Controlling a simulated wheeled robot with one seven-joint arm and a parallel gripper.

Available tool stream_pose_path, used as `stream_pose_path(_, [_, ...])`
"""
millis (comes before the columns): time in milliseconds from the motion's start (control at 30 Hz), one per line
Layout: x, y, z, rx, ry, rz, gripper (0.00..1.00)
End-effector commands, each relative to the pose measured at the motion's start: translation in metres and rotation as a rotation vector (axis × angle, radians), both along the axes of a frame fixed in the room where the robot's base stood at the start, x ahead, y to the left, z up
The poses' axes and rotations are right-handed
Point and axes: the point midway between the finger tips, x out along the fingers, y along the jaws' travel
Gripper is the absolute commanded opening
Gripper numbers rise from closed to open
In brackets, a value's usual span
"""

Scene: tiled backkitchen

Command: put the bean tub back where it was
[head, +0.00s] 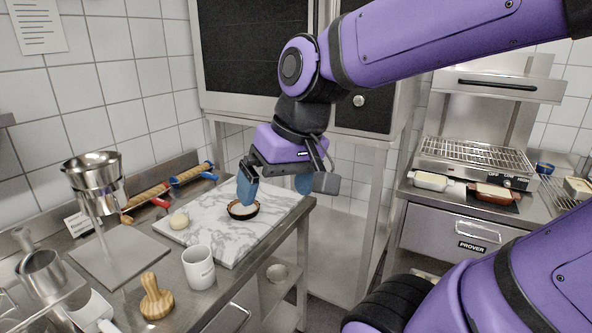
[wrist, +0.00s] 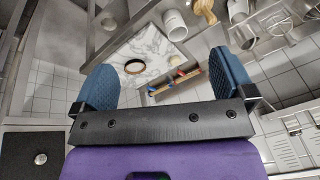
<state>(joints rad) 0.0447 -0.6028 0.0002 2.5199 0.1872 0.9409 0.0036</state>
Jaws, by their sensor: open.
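I cannot tell for sure which thing is the bean tub; no beans can be made out. A small round dark-brown dish with pale contents (head: 243,210) sits on the marble board (head: 215,247). It also shows in the wrist view (wrist: 134,67), between the fingers but well beyond them. My gripper (head: 274,187) is open and empty, with its blue fingers wide apart, above the right part of the board. In the head view one finger overlaps the dish's back edge. In the wrist view the gripper (wrist: 168,80) holds nothing.
A white mug (head: 198,267) and a wooden tamper-like piece (head: 156,297) stand in front of the board. A pale ball (head: 179,220) lies on its left. A white dish (head: 430,181) and a reddish-brown dish (head: 490,195) stand on the right counter by the grill.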

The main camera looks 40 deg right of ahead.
Motion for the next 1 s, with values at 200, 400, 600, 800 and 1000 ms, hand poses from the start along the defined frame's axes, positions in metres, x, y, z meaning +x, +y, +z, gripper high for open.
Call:
stream_pose_path(200, [-0.021, -0.012, 0.022, -0.149, -0.144, 0.079, 1.00])
stream_pose_path(400, [-0.025, -0.015, 0.028, -0.186, -0.176, 0.096, 1.00])
stream_pose_path(600, [-0.025, -0.015, 0.027, -0.185, -0.175, 0.095, 1.00])
stream_pose_path(800, [-0.025, -0.015, 0.027, -0.185, -0.174, 0.095, 1.00])
stream_pose_path(1000, [-0.025, -0.015, 0.027, -0.185, -0.174, 0.095, 1.00])
